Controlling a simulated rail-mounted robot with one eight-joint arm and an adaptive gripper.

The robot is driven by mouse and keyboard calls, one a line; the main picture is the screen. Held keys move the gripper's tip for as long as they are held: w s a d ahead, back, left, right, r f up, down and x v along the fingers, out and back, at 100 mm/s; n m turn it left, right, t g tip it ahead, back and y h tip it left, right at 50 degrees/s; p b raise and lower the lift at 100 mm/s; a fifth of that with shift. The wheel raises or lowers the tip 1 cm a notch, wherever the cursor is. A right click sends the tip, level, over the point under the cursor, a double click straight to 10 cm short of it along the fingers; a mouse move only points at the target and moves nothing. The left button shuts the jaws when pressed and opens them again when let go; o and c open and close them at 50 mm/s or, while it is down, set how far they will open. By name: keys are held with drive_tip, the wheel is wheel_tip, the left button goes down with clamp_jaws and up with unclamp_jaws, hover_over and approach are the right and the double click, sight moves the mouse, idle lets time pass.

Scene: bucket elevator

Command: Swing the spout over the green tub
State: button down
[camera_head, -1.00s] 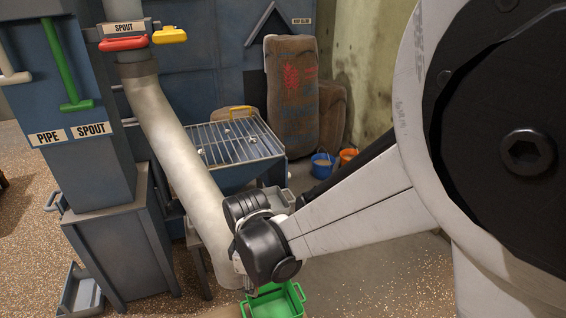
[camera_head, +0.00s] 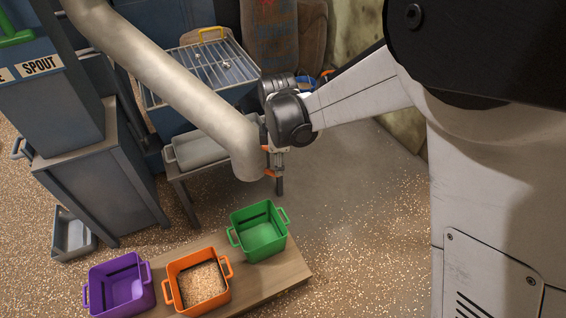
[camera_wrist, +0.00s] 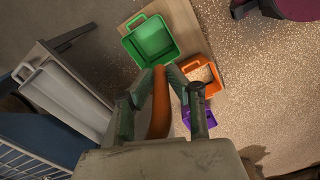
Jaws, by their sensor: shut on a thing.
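The spout (camera_head: 185,85) is a long grey pipe slanting down to the right. Its lower end is above and slightly left of the green tub (camera_head: 258,232) in the head view; I cannot tell whether it is directly over it. An orange handle (camera_wrist: 160,105) is at the spout's lower end. My gripper (camera_head: 272,162) is shut on this handle. In the wrist view my gripper (camera_wrist: 161,75) has its fingers on both sides of the handle. The green tub (camera_wrist: 150,42) stands open and looks empty, beyond the fingertips. The spout's mouth is hidden.
An orange tub (camera_head: 198,284) holding grain and a purple tub (camera_head: 119,287) stand left of the green tub on a wooden board (camera_head: 285,275). A grated hopper (camera_head: 207,70) and a bench with a grey tray (camera_head: 195,152) are behind. Floor at right is open.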

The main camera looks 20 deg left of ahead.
drive_tip(key=shift+w+a+r, duration=0.1)
drive_tip(key=shift+w, duration=0.35)
drive_tip(key=c, duration=1.7)
unclamp_jaws()
drive_tip(key=shift+w, duration=0.15)
wheel_tip(320, 180, up, 12)
drive_tip(key=shift+f, duration=0.1)
